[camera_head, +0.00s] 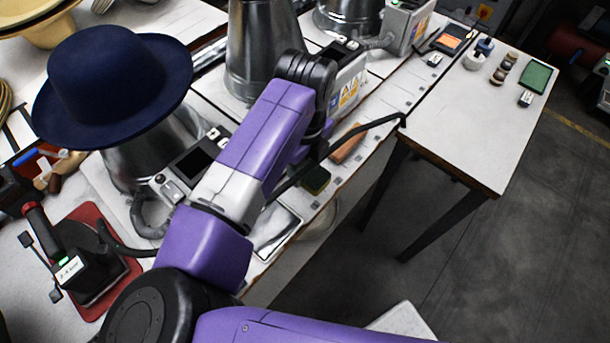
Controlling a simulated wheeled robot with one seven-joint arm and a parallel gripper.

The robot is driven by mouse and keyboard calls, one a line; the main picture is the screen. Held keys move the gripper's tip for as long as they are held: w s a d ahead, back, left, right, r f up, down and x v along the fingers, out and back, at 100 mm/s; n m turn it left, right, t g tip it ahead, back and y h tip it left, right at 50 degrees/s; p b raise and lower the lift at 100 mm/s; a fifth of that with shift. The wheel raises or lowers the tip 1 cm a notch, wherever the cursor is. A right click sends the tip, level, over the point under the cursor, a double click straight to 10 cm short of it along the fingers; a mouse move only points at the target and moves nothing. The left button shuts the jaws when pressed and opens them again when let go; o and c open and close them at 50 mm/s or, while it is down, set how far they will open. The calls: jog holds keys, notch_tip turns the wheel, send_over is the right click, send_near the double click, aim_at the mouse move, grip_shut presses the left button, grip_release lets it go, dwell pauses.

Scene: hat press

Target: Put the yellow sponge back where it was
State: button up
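A small block with a dark green top and a yellowish side, which looks like the sponge (317,181), lies near the front edge of the long work table (285,190). It is just right of my purple arm, below my wrist. My arm reaches up over the table from the bottom of the view. My gripper lies around the black parts under the wrist (318,135), largely hidden by the arm, so its fingers cannot be made out. I see no clear contact between it and the sponge.
An orange-brown block (347,143) lies beside the sponge's row. A dark blue hat (115,80) sits on a metal press at left. An iron (85,270) stands on a red mat. A black cable-like strip crosses the table edge. A side table (470,120) holds small items.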

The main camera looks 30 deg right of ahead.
aim_at(305, 179)
jog(key=shift+f, duration=2.15)
jog(key=shift+f, duration=0.2)
jog(key=o, duration=1.2)
jog(key=shift+r, duration=0.1)
notch_tip(305, 179, up, 12)
jog(key=shift+s+r, duration=0.1)
jog(key=shift+d, duration=0.1)
